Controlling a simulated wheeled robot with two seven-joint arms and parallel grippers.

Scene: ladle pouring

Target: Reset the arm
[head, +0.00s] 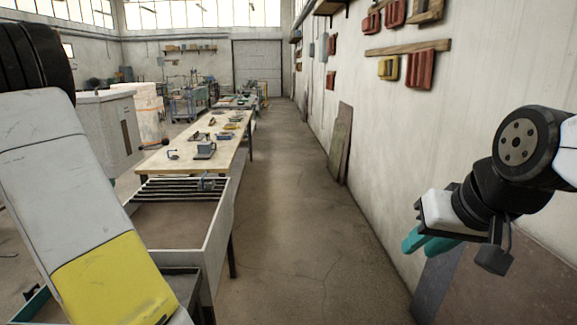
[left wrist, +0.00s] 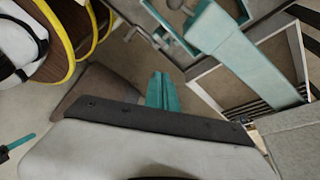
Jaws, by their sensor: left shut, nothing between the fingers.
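My left arm (head: 70,190) comes in from the left in the head view, and its gripper is out of that picture. In the left wrist view the teal fingers of my left gripper (left wrist: 160,92) are together, with nothing between them. My right gripper (head: 428,243) hangs at the right of the head view, in front of the wall. Its teal fingers point left and look empty, but their gap is unclear. No ladle can be made out.
A grey bin with slats (head: 215,235) stands left of centre, with a long wooden workbench (head: 190,160) behind it carrying several small tools. A teal-grey bar (left wrist: 235,55) crosses the top of the left wrist view. The aisle floor (head: 295,220) is clear. A pale wall (head: 400,130) runs along the right.

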